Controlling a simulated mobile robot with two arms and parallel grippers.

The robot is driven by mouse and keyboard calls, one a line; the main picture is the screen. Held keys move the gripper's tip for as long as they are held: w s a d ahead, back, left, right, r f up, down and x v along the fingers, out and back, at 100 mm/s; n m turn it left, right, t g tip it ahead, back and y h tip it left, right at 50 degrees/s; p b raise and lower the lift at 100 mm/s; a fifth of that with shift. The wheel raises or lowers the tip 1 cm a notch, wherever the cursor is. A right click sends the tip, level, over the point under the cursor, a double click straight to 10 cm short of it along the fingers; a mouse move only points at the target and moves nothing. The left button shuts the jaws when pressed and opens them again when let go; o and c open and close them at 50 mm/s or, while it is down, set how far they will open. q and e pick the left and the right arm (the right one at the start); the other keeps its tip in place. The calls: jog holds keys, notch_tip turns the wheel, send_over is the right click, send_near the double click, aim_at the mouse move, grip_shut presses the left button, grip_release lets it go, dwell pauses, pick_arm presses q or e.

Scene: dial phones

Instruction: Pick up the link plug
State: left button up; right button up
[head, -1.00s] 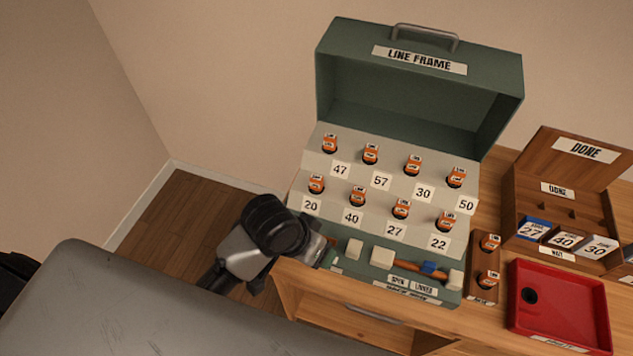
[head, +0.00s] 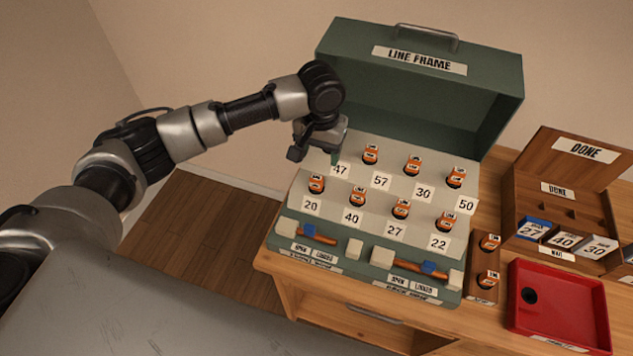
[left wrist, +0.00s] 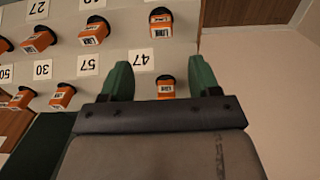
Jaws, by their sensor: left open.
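Several orange link plugs with white labels and black bases stand in two rows on the grey stepped panel of the green line frame (head: 340,60). My left gripper (head: 325,156) is over the upper row's left end, by the 47 label, and hides the plug there in the head view. In the left wrist view that plug (left wrist: 166,88) shows between the open green fingers (left wrist: 161,80), with space on both sides; whether they reach down around it I cannot tell. The plug above label 20 (head: 316,184) stands just below. My right gripper is out of view.
Two levers with orange and blue parts (head: 318,236) (head: 428,268) lie along the frame's front. A wooden block with two plugs (head: 485,290), a red tray (head: 520,335) and a wooden DONE box (head: 565,180) are at right. Open lid space is behind the panel.

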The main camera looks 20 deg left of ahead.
aim_at(317, 176)
pick_arm(q)
notch_tip(317, 176, down, 4)
jog(key=shift+f, duration=0.2)
jog(key=f+p, duration=0.1)
jog(key=f, duration=0.1)
jog(key=s+f+p, duration=0.1)
jog(key=f, duration=0.1)
jog(key=shift+a, duration=0.15)
jog(key=shift+w+f, duration=0.1)
jog(key=shift+f, duration=0.55)
jog(key=c, duration=0.9)
